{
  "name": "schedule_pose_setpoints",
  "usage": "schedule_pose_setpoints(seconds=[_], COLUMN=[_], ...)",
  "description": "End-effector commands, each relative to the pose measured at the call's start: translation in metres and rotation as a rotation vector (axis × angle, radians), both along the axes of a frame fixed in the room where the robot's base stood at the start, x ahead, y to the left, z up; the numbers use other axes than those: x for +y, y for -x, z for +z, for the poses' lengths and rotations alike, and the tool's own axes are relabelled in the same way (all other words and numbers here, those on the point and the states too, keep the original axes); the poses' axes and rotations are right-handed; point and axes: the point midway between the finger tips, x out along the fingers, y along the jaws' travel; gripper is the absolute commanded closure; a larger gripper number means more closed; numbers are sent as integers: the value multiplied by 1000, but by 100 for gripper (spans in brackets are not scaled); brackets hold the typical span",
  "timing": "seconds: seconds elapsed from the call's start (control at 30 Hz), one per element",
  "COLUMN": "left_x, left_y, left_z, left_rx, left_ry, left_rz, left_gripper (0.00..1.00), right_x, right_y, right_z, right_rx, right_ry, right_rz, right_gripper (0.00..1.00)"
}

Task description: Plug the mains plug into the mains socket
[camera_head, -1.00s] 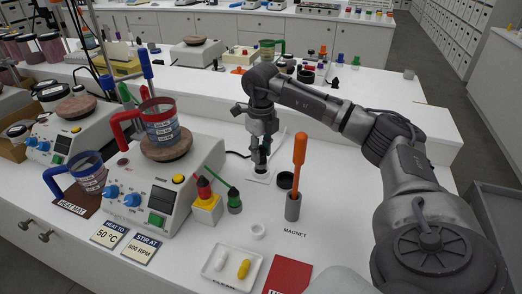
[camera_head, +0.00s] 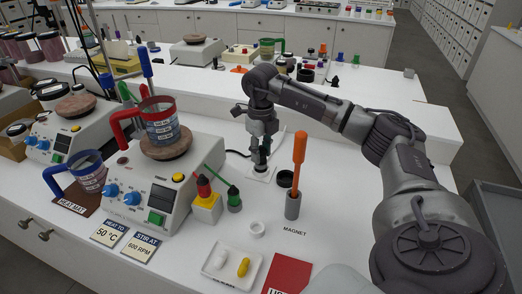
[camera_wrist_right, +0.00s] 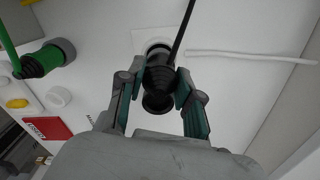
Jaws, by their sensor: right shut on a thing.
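My right gripper (camera_head: 261,160) points down at the white mains socket (camera_head: 260,176), a square plate lying on the bench. In the right wrist view, its two fingers (camera_wrist_right: 158,84) are shut on the black mains plug (camera_wrist_right: 159,78), one on each side. The plug's dark cable runs up out of the picture. The socket's white plate (camera_wrist_right: 141,62) shows just behind the plug. The plug's front is at or very close to the socket; whether its pins are inside is hidden. My left gripper is not in view.
A white tray (camera_head: 211,271) lies nearer.

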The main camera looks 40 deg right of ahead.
Motion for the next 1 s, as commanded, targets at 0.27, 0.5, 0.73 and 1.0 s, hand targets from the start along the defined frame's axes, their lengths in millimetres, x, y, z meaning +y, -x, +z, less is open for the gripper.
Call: schedule_pose_setpoints(seconds=[0.27, 0.5, 0.73, 1.0], left_x=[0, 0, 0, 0], left_y=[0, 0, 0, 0], left_z=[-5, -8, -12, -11], left_rx=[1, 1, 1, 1], left_ry=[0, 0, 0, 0], left_rz=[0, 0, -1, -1], left_gripper=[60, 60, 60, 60], right_x=[0, 0, 0, 0], right_y=[0, 0, 0, 0], right_z=[-8, -14, -20, -19], right_rx=[0, 0, -1, 0], right_ry=[0, 0, 0, 0], right_rz=[0, 0, 0, 0], right_gripper=[100, 100, 100, 36])
